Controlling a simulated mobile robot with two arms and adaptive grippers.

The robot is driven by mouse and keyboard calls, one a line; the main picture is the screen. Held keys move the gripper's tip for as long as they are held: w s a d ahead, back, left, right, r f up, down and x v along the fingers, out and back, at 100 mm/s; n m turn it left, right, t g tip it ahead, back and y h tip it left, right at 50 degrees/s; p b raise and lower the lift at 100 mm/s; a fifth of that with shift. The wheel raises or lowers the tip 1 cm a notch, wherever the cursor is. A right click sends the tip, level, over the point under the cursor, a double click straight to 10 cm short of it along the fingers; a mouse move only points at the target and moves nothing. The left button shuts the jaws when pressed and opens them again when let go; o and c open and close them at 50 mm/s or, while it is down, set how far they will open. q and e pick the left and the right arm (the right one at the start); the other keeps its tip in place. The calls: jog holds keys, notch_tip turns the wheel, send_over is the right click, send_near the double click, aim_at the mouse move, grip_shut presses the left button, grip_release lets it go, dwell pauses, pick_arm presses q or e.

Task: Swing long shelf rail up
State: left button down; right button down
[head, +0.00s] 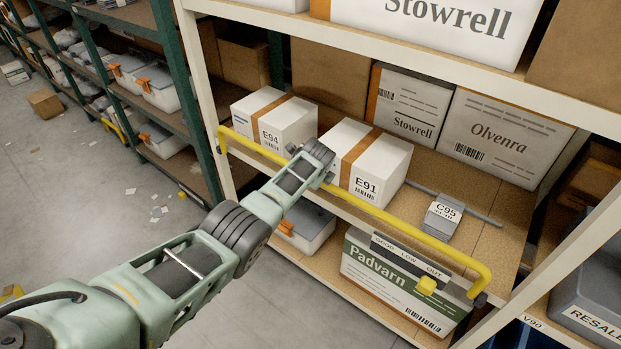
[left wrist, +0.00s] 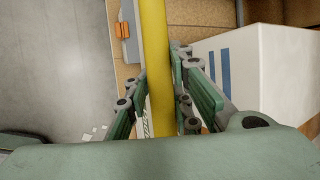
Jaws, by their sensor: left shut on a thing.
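The long yellow shelf rail (head: 408,232) runs along the front of the middle shelf, from its bent left end by the cream upright to its bent right end by a dark pivot. My left gripper (head: 322,172) is at the rail between the boxes E94 and E91, and its jaws hide that stretch. In the left wrist view the rail (left wrist: 154,60) passes between the green fingers of the left gripper (left wrist: 158,105), which is shut on it. My right gripper is in neither view.
White boxes E94 (head: 275,120) and E91 (head: 369,170) stand just behind the rail. A grey stack labelled C95 (head: 442,217) is near the shelf's right part. The Padvarn box (head: 397,285) stands below.

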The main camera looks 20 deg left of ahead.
pick_arm(q)
jog(key=shift+w+d+r, duration=0.1)
jog(key=shift+w+r, duration=0.25)
jog(key=shift+r, duration=0.1)
jog(key=c, duration=1.6)
grip_release()
jog(key=shift+o, duration=0.2)
jog(key=shift+s+f, duration=0.15)
jog(key=shift+s, duration=0.05)
jog(key=v, duration=1.2)
jog(key=shift+s+f, duration=0.1)
